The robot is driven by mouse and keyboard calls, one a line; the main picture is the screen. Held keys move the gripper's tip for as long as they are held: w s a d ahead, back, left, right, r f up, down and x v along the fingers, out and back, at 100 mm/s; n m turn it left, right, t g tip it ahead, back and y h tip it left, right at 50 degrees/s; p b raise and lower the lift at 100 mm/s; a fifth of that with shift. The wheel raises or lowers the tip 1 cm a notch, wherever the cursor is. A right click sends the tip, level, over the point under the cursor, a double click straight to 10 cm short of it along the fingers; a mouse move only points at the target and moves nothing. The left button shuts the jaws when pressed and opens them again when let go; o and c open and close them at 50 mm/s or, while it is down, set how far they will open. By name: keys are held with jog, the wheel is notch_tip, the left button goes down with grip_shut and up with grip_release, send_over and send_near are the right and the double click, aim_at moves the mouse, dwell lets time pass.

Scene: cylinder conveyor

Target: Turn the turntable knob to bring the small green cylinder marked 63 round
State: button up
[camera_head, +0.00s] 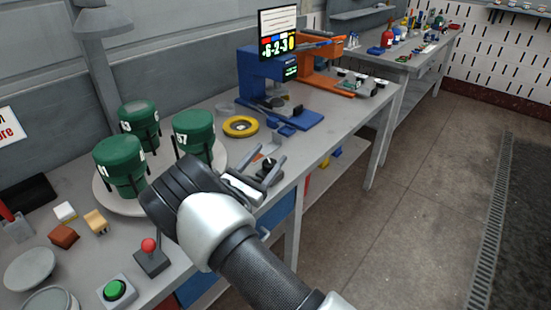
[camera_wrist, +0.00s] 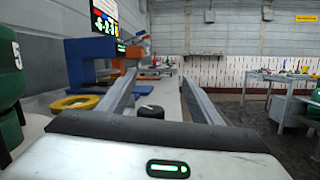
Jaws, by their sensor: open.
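Three green cylinders stand in black holders on the pale round turntable (camera_head: 103,192). The back one (camera_head: 138,112) has a label that seems to end in 3; its first digit is unclear. The right one (camera_head: 194,128) seems to read 57 or 37, and the front-left one (camera_head: 118,158) has a label I cannot read surely. A small black knob (camera_head: 269,164) sits on the bench right of the turntable. My gripper (camera_head: 264,174) is open and empty beside it. In the wrist view the knob (camera_wrist: 151,111) shows between the two spread fingers (camera_wrist: 157,86); contact cannot be told.
A red-topped joystick (camera_head: 149,247) and a green button (camera_head: 114,289) are at the front of the bench. A yellow ring (camera_head: 240,126) lies behind my gripper.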

aim_at(273, 160)
jog(key=s+a+f, duration=0.2)
jog(key=s+a+f+n+g+y, duration=0.1)
jog(key=s+f, duration=0.1)
jog(key=s, duration=0.1)
jog(key=s+a+f+n+g+y, duration=0.1)
jog(key=s+a+f, duration=0.1)
jog(key=shift+s+a, duration=0.25)
jog(key=shift+a, duration=0.1)
jog(key=x, duration=1.7)
jog(key=shift+w+a+f, duration=0.1)
jog(key=shift+w, duration=0.05)
jog(key=c, duration=1.1)
jog(key=shift+o, duration=0.2)
jog(key=shift+a+n+t+y, duration=0.2)
jog(key=shift+n+t+y, duration=0.2)
jog(key=shift+n+y, duration=0.4)
jog(key=o, duration=1.1)
jog(key=shift+c, duration=0.2)
